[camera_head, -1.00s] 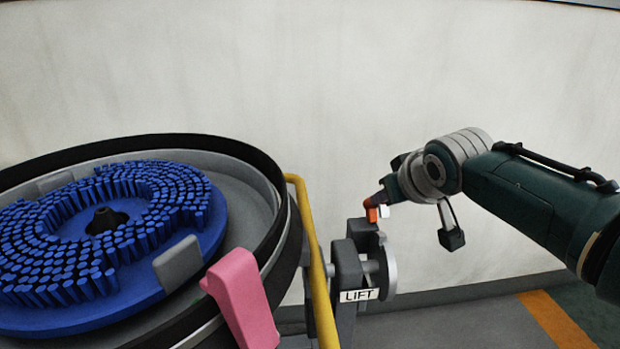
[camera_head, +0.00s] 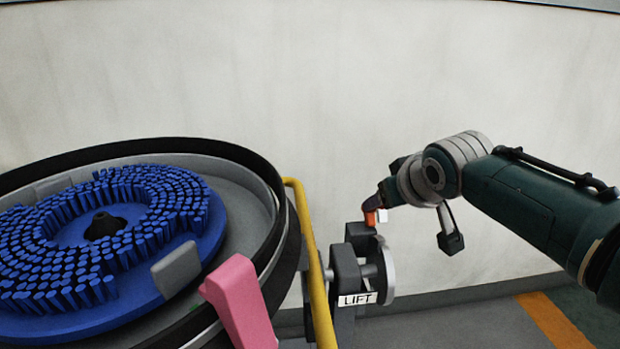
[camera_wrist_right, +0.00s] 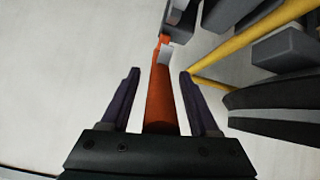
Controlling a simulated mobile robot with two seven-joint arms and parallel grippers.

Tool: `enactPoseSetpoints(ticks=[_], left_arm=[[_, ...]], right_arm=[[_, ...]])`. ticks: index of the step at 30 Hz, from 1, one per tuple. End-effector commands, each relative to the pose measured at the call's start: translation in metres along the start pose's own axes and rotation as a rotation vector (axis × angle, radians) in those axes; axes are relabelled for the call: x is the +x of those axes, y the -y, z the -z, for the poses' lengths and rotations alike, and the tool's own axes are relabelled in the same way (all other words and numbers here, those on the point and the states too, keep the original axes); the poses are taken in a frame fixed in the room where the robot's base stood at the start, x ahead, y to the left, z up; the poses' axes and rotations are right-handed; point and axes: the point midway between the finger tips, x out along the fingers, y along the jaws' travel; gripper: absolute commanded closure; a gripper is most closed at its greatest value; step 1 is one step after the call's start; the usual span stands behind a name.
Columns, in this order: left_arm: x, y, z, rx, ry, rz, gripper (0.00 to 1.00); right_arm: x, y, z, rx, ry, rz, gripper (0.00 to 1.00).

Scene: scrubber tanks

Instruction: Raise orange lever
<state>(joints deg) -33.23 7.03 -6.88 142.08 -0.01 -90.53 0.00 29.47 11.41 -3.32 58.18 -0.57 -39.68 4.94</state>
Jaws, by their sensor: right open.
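The orange lever (camera_wrist_right: 160,92) runs between the two dark fingers of my right gripper (camera_wrist_right: 158,82) in the right wrist view. The fingers are open, with a gap on each side of the lever. In the head view, only a short piece of the orange lever (camera_head: 371,210) shows beside my right gripper (camera_head: 384,198), above the mount with the LIFT label (camera_head: 357,299). The rest of the lever is hidden there by the gripper and wrist. My left gripper is not in view.
A round black-rimmed tub with a blue brush disc (camera_head: 150,225) fills the left. A pink handle (camera_head: 238,300) sits on its near side. A yellow bar (camera_head: 316,270) stands between the tub and the lever mount. A pale wall (camera_head: 400,70) lies behind.

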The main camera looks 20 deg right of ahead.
Motion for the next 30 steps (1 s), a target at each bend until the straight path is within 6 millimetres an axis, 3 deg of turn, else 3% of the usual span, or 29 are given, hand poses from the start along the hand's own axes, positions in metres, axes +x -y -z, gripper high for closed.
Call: enactPoseSetpoints(ticks=[9, 15, 21, 30], left_arm=[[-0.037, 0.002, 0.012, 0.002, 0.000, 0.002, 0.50], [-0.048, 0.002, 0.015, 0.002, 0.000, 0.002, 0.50], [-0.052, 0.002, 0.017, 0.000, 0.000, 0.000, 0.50], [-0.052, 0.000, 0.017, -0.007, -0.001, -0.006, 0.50]], right_arm=[[-0.053, -0.001, 0.004, -0.001, 0.000, -0.001, 0.38], [-0.081, -0.001, 0.002, 0.001, 0.000, 0.000, 0.38], [-0.094, 0.000, 0.001, 0.001, 0.000, 0.000, 0.38], [-0.094, 0.000, 0.001, 0.001, -0.001, 0.000, 0.38]])
